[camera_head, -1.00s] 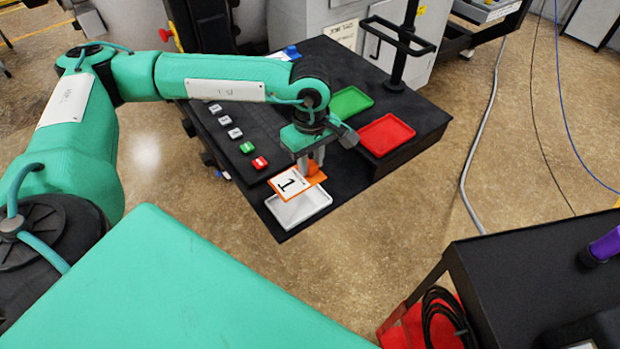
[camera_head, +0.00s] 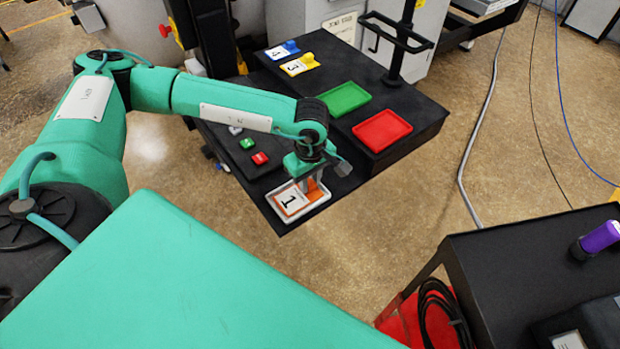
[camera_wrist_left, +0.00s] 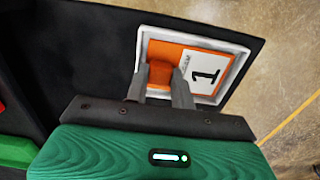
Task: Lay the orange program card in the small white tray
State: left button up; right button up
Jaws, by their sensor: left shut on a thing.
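The orange program card (camera_head: 290,201), with a white face marked 1, lies level within the outline of the small white tray (camera_head: 322,203). My left gripper (camera_head: 310,184) is shut on the card's orange upright grip. In the left wrist view the card (camera_wrist_left: 205,77) sits inside the rim of the tray (camera_wrist_left: 234,48), and the gripper (camera_wrist_left: 170,78) has its fingers on either side of the orange grip. I cannot tell whether the card touches the tray floor. My right gripper is not in view.
A green tray (camera_head: 345,98) and a red tray (camera_head: 382,130) lie on the black table's raised part. Green and red buttons (camera_head: 260,158) are left of the gripper.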

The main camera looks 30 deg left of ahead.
aim_at(310, 183)
pick_arm(q)
jog(key=o, duration=1)
jog(key=shift+f, duration=0.1)
jog(key=shift+c, duration=0.2)
jog(key=shift+s, duration=0.1)
jog(key=shift+r, duration=0.2)
jog(key=shift+w+r+p, duration=0.2)
jog(key=shift+r+p, duration=0.05)
jog(key=shift+p, duration=0.1)
notch_tip(310, 183, up, 11)
jog(key=b, duration=0.3)
jog(key=shift+r, duration=0.2)
jog(key=shift+s, duration=0.1)
